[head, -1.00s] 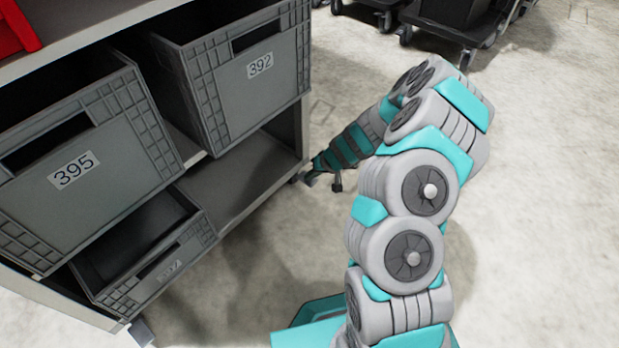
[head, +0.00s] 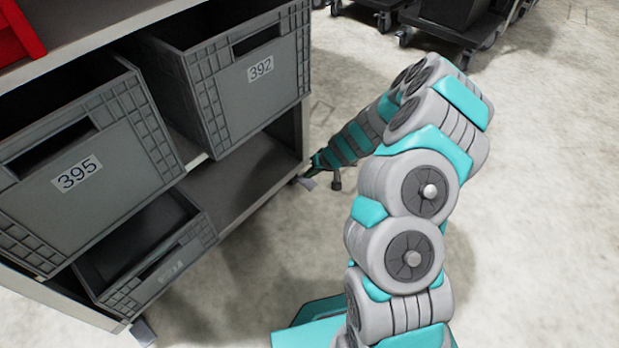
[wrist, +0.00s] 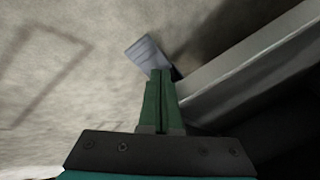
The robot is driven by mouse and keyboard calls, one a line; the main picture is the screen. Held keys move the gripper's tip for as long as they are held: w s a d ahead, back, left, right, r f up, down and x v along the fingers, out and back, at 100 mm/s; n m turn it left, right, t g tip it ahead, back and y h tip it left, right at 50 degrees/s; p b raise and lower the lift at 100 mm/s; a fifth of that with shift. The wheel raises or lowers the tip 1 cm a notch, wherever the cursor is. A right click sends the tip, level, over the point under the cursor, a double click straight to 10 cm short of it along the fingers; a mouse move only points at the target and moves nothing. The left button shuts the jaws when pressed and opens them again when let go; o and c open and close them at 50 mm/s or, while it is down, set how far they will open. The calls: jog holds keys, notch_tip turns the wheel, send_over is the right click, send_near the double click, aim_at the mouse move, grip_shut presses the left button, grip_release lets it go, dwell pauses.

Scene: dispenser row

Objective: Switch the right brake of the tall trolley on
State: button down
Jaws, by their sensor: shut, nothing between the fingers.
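The tall trolley (head: 232,219) stands at the left of the head view, with grey crates on its shelves. Its right brake is a small grey pedal (head: 308,184) at the foot of the right front corner. In the wrist view the pedal (wrist: 147,53) is a pale flat plate just beyond the fingertips, beside the trolley's lower edge. My gripper (head: 316,167) is low at that corner. Its green fingers (wrist: 160,74) are shut and empty, with tips at the pedal's near edge. I cannot tell whether they touch it. The caster below is mostly hidden.
Crate 392 (head: 240,95) and crate 395 (head: 110,165) sit above a lower crate (head: 160,265). The left brake pedal (head: 143,332) shows at the near corner. Dark wheeled trolleys (head: 455,30) stand at the back. The floor to the right is clear.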

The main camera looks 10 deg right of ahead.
jog(key=shift+w+a+r, duration=0.1)
jog(key=shift+r, duration=0.5)
jog(key=shift+w+a+r+p, duration=0.1)
jog(key=shift+w+r+p, duration=0.1)
jog(key=shift+r+p, duration=0.45)
jog(key=shift+w+a+r+p, duration=0.15)
jog(key=shift+r+p, duration=0.15)
jog(key=shift+r, duration=0.7)
jog(key=shift+w+a+r+p, duration=0.1)
jog(key=shift+w+r+p, duration=0.1)
jog(key=shift+r+p, duration=0.45)
jog(key=shift+r, duration=0.15)
